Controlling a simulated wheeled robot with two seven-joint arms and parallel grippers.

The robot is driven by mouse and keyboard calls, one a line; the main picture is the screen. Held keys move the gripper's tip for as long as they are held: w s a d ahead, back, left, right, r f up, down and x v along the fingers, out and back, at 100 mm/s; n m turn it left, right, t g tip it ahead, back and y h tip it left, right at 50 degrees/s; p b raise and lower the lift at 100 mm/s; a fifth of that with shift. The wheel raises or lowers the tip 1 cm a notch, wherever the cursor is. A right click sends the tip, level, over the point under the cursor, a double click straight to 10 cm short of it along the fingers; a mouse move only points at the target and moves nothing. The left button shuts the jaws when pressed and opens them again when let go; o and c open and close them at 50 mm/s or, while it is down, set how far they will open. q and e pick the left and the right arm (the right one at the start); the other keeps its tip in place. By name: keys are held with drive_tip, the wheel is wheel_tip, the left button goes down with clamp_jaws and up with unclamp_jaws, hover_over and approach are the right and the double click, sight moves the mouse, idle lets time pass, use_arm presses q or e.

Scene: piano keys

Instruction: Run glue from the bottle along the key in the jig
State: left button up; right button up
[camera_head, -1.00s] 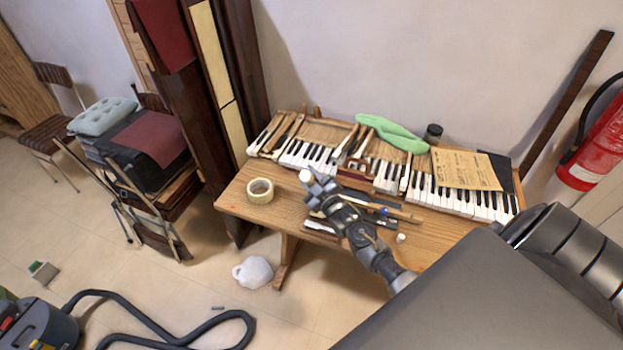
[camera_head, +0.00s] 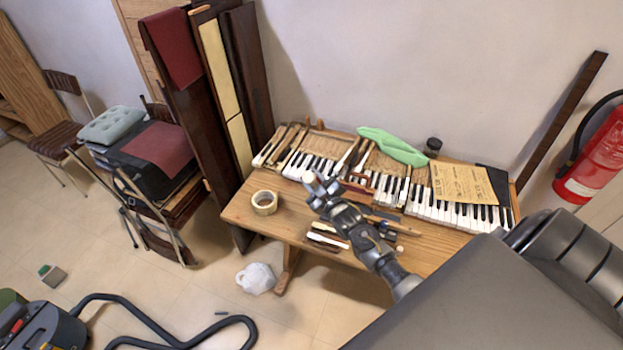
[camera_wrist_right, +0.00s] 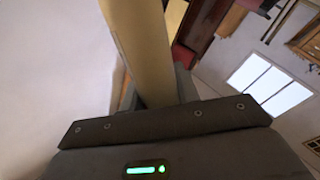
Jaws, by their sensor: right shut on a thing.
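My right gripper (camera_head: 318,188) is over the front left part of the bench, in front of the keyboard. It is shut on a pale cream, rounded body, which I take as the glue bottle (camera_wrist_right: 147,48); this rises between its fingers in the right wrist view. In the head view only a small whitish end (camera_head: 308,176) shows at the fingertips. A small reddish-brown piece (camera_head: 356,188) lies behind the gripper at the keyboard; I cannot tell whether it is the jig. A key in a jig cannot be made out. My left gripper is not in view.
The wooden bench (camera_head: 246,212) carries a piano keyboard (camera_head: 440,210), a tape roll (camera_head: 265,202), a green cloth (camera_head: 392,146), a paper sheet (camera_head: 464,183) and a dark jar (camera_head: 433,146). Loose pieces (camera_head: 325,238) lie near the front edge. A fire extinguisher (camera_head: 592,165) hangs right.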

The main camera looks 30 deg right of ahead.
sight(316, 177)
drive_tip(key=shift+r, duration=0.1)
drive_tip(key=shift+r+p, duration=0.9)
drive_tip(key=shift+r, duration=0.55)
drive_tip(key=shift+a+f, duration=0.1)
drive_tip(key=shift+f, duration=0.05)
